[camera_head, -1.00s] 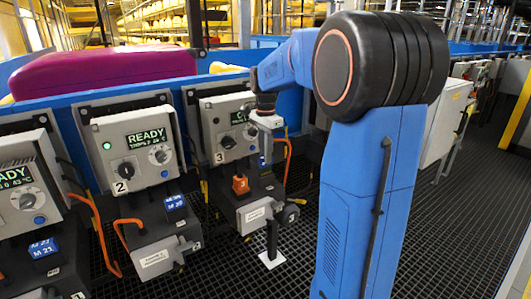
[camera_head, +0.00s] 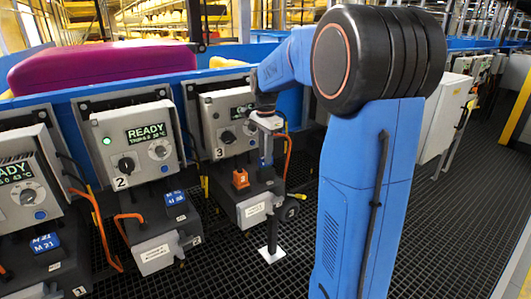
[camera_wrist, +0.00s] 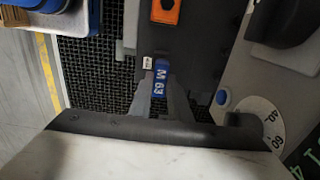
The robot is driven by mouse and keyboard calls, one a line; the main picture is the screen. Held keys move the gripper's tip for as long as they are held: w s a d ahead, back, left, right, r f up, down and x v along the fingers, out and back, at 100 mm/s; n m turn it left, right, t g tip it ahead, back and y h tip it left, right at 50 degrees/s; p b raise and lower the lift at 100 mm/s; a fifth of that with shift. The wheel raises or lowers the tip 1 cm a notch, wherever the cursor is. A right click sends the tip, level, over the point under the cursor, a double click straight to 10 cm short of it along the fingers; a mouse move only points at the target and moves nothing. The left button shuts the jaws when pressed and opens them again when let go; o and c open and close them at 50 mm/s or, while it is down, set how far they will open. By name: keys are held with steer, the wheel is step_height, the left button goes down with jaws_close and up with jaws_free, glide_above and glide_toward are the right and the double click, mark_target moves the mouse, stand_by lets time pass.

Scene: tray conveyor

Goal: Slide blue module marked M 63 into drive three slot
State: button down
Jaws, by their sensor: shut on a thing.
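The blue module marked M 63 (camera_wrist: 161,78) is between the two fingers of my gripper (camera_wrist: 158,92) in the wrist view, with its label facing the camera. My gripper is shut on it. In the head view my gripper (camera_head: 266,150) hangs over the right side of the drive three unit (camera_head: 259,206), beside its orange block (camera_head: 240,178). The orange block also shows at the top of the wrist view (camera_wrist: 166,10). The drive three panel (camera_head: 213,112) stands behind. The slot and the module's lower end are hidden, so I cannot tell whether the module is inside.
Drive two's unit (camera_head: 158,235) stands to the left with a blue module (camera_head: 175,198) in it. Another blue module (camera_head: 45,243) sits farther left. An orange cable (camera_head: 287,160) hangs close to my gripper. Open dark grating (camera_head: 215,275) lies in front.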

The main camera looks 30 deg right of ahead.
steer(key=shift+f, duration=0.95)
steer(key=c, duration=1.6)
jaws_free()
step_height(320, 180, up, 18)
steer(key=shift+f, duration=0.25)
steer(key=s+a+f+n+t, duration=0.1)
steer(key=s+a+f+n, duration=0.4)
steer(key=s, duration=0.5)
steer(key=s+a+f+n+t, duration=0.2)
steer(key=s+a+f+n, duration=0.3)
steer(key=s, duration=0.5)
steer(key=s+a+f+n+t, duration=0.1)
steer(key=s+a+f+n, duration=0.4)
steer(key=s, duration=0.5)
steer(key=shift+s+a+f+n+t, duration=0.1)
steer(key=shift+a+f+n+t, duration=0.1)
steer(key=shift+f+n, duration=0.6)
steer(key=shift+a+f+n+t, duration=0.2)
steer(key=shift+f+n, duration=0.3)
steer(key=shift+f, duration=0.55)
